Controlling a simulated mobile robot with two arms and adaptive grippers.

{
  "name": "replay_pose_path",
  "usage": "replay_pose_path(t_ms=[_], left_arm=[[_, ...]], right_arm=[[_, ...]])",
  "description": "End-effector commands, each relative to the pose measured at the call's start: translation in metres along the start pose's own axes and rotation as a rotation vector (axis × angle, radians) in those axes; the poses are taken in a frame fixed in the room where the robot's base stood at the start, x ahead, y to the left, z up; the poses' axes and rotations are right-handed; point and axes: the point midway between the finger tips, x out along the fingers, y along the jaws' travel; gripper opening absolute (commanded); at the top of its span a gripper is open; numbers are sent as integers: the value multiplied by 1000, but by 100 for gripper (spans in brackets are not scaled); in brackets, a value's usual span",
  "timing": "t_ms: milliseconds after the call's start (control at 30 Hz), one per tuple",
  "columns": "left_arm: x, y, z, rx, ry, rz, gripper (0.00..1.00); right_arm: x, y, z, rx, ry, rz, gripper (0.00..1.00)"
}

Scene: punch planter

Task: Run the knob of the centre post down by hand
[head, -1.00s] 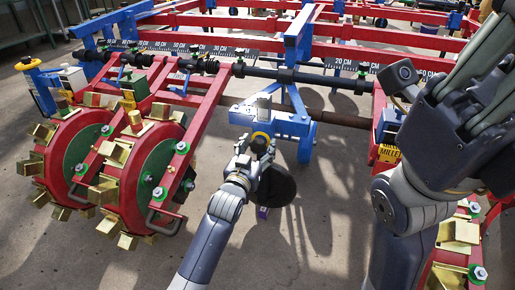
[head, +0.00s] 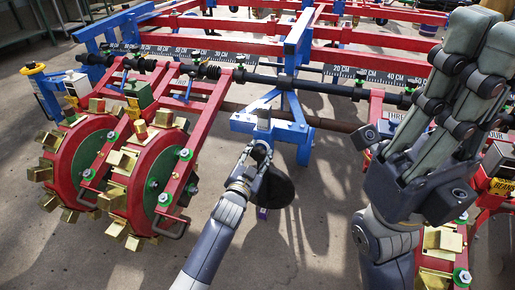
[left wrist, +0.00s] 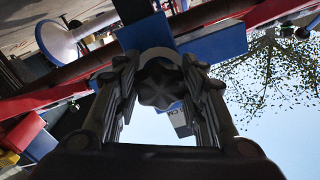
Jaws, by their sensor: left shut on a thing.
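The blue centre post (head: 298,40) rises at the middle of the planter frame, with a blue bracket (head: 286,128) low at its front. My left gripper (head: 262,146) is at the front of this bracket. In the left wrist view, a dark lobed knob (left wrist: 160,86) sits between the fingers of my left gripper (left wrist: 162,98), which are shut around it. In the head view the gripper hides the knob. My right gripper (head: 478,45) is raised at the right, fingers pointing up, away from the post; its finger gap is unclear.
Red and green planter wheels (head: 137,178) with brass-coloured blocks stand at the left. A black shaft (head: 312,84) and a centimetre scale (head: 345,72) run across behind the bracket. Red beams (head: 380,40) cross the back. Bare floor (head: 325,215) lies in front.

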Motion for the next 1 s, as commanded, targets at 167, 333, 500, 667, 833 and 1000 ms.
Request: replay_pose_path(t_ms=[167, 333, 500, 667, 833, 1000], left_arm=[[0, 0, 0, 44, 1, 0, 14], [0, 0, 0, 42, 2, 0, 14], [0, 0, 0, 41, 2, 0, 59], [0, 0, 0, 41, 2, 0, 59], [-1, 0, 0, 40, 1, 0, 59], [-13, 0, 1, 41, 1, -1, 59]], right_arm=[[-2, 0, 2, 1, -11, 4, 0], [-2, 0, 2, 1, -10, 3, 0], [-2, 0, 2, 2, -10, 3, 0], [-2, 0, 2, 2, -10, 3, 0], [-2, 0, 1, 1, -8, 3, 0], [-2, 0, 1, 1, -8, 3, 0]])
